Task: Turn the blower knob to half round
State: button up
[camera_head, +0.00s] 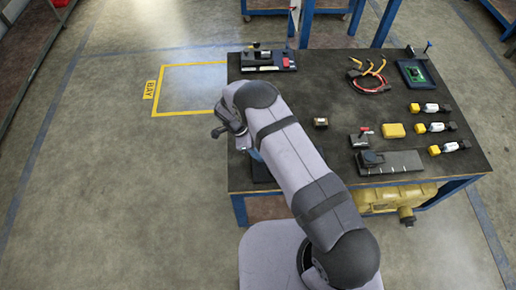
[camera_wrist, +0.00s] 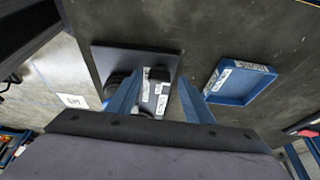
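In the wrist view, a dark plate (camera_wrist: 104,58) bears a small unit with white labels (camera_wrist: 154,92) and black rounded parts (camera_wrist: 118,82). One of these may be the blower knob, but I cannot tell which. My gripper (camera_wrist: 160,84) shows two blue fingers spread apart, with the unit seen between and beyond them. I see no contact, and the left finger hides part of the unit. In the head view, my arm covers the table's front left, and my fingers are mostly hidden.
The dark table (camera_head: 300,95) holds a unit with a red part (camera_head: 288,63), cables (camera_head: 370,82), a yellow box (camera_head: 393,130), several yellow-and-white bottles and a flat grey device (camera_head: 405,162). A blue tray (camera_wrist: 239,84) lies right of the plate. Bare tabletop lies between things.

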jog(key=b+v, duration=0.2)
jog(key=v, duration=0.5)
jog(key=shift+r, duration=0.15)
jog(key=shift+a, duration=0.1)
dwell(0.6)
